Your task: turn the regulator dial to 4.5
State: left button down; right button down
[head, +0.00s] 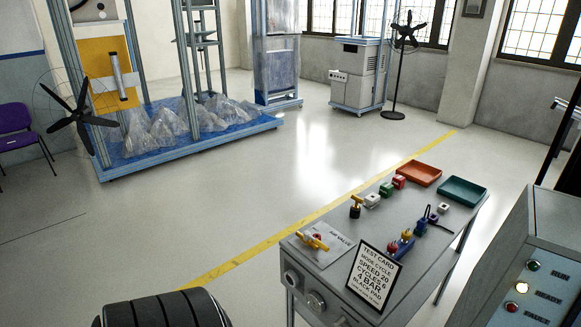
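A grey bench (440,232) stands at the lower right. Its front face carries a round knob (316,301) and another round fitting (291,279) left of it; either may be the regulator dial, but no scale or reading is legible. A yellow-handled valve (314,241) lies on a plate marked "AIR VALVE" on the bench top. A test card (374,275) stands at the front edge, with "4 BAR" readable on it; it may hide part of the bench front. Neither of my grippers is in view.
The bench top holds small coloured blocks, an orange tray (418,174) and a teal tray (463,191). A control cabinet with lamps (540,235) stands close on the right. A black ribbed object (165,310) fills the bottom left. Open floor lies beyond the yellow line.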

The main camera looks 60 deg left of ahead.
aim_at(292, 278)
jog(key=u, duration=1.55)
